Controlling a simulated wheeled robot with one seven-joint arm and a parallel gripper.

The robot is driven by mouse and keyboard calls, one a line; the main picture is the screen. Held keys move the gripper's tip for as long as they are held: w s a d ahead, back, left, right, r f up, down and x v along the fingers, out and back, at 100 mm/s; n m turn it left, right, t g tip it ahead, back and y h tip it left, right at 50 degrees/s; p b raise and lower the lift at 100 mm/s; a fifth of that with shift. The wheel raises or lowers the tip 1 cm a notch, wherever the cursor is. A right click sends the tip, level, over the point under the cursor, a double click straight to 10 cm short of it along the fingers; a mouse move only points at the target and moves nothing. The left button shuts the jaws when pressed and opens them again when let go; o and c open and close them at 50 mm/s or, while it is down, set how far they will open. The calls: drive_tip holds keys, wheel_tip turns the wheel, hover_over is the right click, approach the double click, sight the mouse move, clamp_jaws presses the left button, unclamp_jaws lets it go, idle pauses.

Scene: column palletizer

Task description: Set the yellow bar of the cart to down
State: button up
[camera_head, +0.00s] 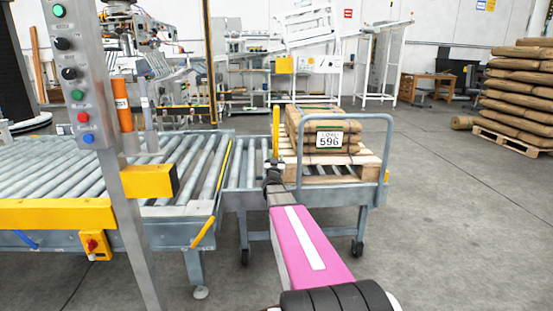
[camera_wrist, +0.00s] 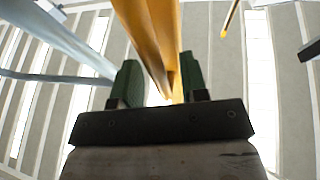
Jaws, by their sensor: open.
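The yellow bar (camera_head: 275,130) of the cart stands upright at the cart's left end in the head view. The cart (camera_head: 374,119) is a blue-grey frame on casters with a tall loop handle at its right. My gripper (camera_head: 272,166) is at the lower part of the bar. In the wrist view, my gripper (camera_wrist: 160,82) has two dark green fingers apart, with the yellow bar (camera_wrist: 152,38) running between them. The bar looks nearer the right finger; I cannot tell whether it touches. In the head view, my gripper partly hides the bar's foot.
The cart carries a wooden pallet (camera_head: 368,166) with brown sacks (camera_head: 316,121) labelled 596. A roller conveyor (camera_head: 80,173) adjoins the cart at left, behind a grey button post (camera_head: 84,80). Another sack stack (camera_head: 522,85) stands at far right. Open floor lies right of the cart.

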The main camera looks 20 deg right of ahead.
drive_tip(key=shift+w+d+r, duration=0.15)
drive_tip(key=shift+w, duration=0.1)
drive_tip(key=shift+c, duration=0.3)
clamp_jaws()
drive_tip(key=shift+w+d+r+g+y, duration=0.2)
drive_tip(key=shift+w+g, duration=0.15)
drive_tip(key=shift+w, duration=0.25)
drive_tip(key=shift+w+d+r+g+y, duration=0.2)
drive_tip(key=shift+w+g, duration=0.2)
drive_tip(key=shift+w, duration=0.2)
drive_tip(key=shift+w+d+r+g+y, duration=0.1)
drive_tip(key=shift+w+d+g+y, duration=0.1)
drive_tip(key=shift+w+g, duration=0.3)
drive_tip(key=shift+w+d+r+n+g+y, duration=0.15)
drive_tip(key=shift+w+g+y, duration=0.1)
drive_tip(key=shift+w, duration=0.35)
drive_tip(key=shift+w+d+f+n+g+y, duration=0.15)
drive_tip(key=shift+w+d+n+g, duration=0.1)
drive_tip(key=shift+w, duration=0.35)
drive_tip(key=shift+w+d+r+n+g+y, duration=0.1)
drive_tip(key=shift+w+g+y, duration=0.15)
drive_tip(key=shift+w, duration=0.35)
drive_tip(key=shift+o, duration=0.3)
unclamp_jaws()
